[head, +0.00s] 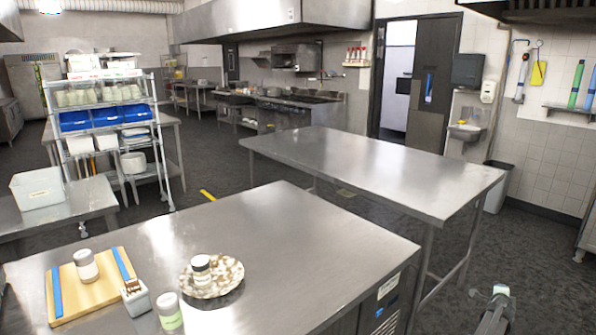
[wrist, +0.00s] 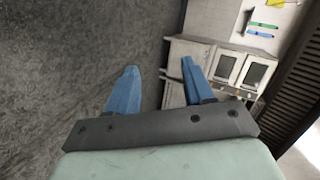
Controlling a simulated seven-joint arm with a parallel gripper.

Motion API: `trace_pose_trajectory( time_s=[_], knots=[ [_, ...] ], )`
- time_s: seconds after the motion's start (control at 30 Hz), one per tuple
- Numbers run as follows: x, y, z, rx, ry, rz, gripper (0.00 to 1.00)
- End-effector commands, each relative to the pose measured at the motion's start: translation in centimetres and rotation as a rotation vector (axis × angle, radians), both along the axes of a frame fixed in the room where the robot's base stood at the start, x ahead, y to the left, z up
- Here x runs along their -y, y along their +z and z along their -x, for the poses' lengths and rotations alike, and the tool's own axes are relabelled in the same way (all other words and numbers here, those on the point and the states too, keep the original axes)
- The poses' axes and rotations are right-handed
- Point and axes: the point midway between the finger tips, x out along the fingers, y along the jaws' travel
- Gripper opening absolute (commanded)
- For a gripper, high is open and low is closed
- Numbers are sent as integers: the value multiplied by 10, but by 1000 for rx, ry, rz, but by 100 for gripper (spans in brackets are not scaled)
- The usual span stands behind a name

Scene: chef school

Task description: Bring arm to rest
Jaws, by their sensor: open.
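My gripper (wrist: 159,68) shows in the wrist view with its two blue fingers spread apart and nothing between them. Beyond the fingers are the dark floor (wrist: 80,50) and, to the right, a light cabinet (wrist: 240,68) with dark panels. In the head view, only a small part of my arm (head: 497,305) shows at the bottom right, right of the tables and clear of them. The fingers cannot be made out there.
A steel counter (head: 290,240) holds a cutting board (head: 85,300), a speckled plate (head: 225,285) with a jar on it, and several small containers. A second steel table (head: 390,170) stands behind. The floor (head: 530,255) on the right looks open, with a bin (head: 498,185) by the wall.

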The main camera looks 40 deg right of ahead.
Motion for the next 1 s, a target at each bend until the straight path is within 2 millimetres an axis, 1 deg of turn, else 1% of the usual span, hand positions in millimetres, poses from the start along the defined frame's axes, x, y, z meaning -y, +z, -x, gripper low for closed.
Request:
trace_pose_trajectory(
  time_s=[0.03, 0.07, 0.1, 0.2, 0.3, 0.33, 0.4, 0.47, 0.57, 0.67, 0.77, 0.87, 0.9, 0.97, 1.0],
  knots=[
    [-10, -28, 21, 60, -24, -65, 52],
    [-15, -41, 30, 98, -35, -100, 52],
    [-23, -59, 42, 149, -50, -146, 52],
    [-43, -98, 64, 273, -78, -248, 52],
    [-64, -130, 79, 381, -93, -333, 52],
    [-71, -138, 81, 408, -92, -356, 52],
    [-86, -156, 83, 461, -86, -404, 52],
    [-100, -170, 81, 493, -69, -443, 52],
    [-125, -192, 67, 508, -15, -502, 52],
    [-150, -208, 44, 479, 64, -548, 52],
    [-177, -224, 16, 414, 164, -588, 52],
    [-207, -239, -17, 320, 288, -622, 52],
    [-222, -245, -32, 273, 348, -635, 52],
    [-246, -254, -55, 193, 448, -651, 52],
    [-264, -260, -70, 135, 519, -661, 52]
  ],
)
